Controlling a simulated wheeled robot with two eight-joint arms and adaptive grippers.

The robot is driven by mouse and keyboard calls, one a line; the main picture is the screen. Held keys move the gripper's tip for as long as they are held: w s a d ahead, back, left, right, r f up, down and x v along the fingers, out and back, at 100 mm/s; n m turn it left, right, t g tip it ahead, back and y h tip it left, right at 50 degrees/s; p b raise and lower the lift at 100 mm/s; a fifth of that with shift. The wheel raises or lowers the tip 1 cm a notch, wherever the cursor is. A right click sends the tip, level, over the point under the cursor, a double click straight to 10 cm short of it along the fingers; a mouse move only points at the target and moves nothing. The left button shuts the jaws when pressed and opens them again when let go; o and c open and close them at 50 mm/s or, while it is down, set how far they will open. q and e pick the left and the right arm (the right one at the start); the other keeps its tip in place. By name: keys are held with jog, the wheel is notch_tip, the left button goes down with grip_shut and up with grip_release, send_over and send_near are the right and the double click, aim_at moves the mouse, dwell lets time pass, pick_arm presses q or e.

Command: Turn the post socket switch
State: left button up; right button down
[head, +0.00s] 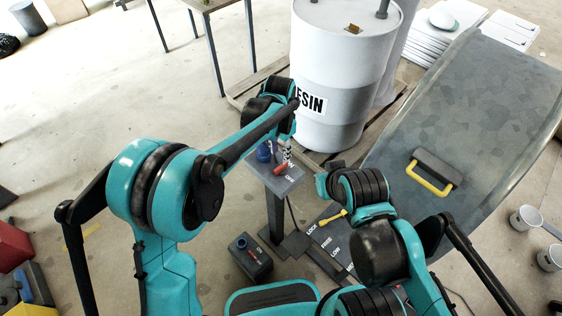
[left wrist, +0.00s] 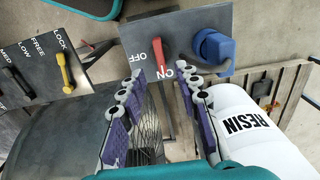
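The post socket panel (left wrist: 205,18) is a grey plate on a post, marked OFF and ON. Its red switch lever (left wrist: 160,56) stands between the two marks, and I cannot tell which setting it is in. The lever also shows in the head view (head: 281,169). A blue socket or plug (left wrist: 213,47) sits beside it. My left gripper (left wrist: 161,82) is open, its purple-padded fingers on either side of the lever's near end. I cannot tell whether they touch it. My right gripper (head: 324,180) is small and partly hidden by its own arm in the head view.
A panel with a yellow lever (left wrist: 65,70), marked LOCK, FREE and LOW, lies close by. A white RESIN drum (head: 339,85) stands on a pallet behind the post. A grey hull mould (head: 480,100) with a yellow-handled tool (head: 433,174) is at right.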

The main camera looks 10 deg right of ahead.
aim_at(281, 166)
pick_arm(q)
notch_tip(281, 166, down, 8)
jog(key=shift+w+d+f+b, duration=0.1)
jog(key=shift+d+b, duration=0.05)
jog(key=shift+b, duration=0.9)
jog(key=shift+c, duration=0.3)
grip_shut()
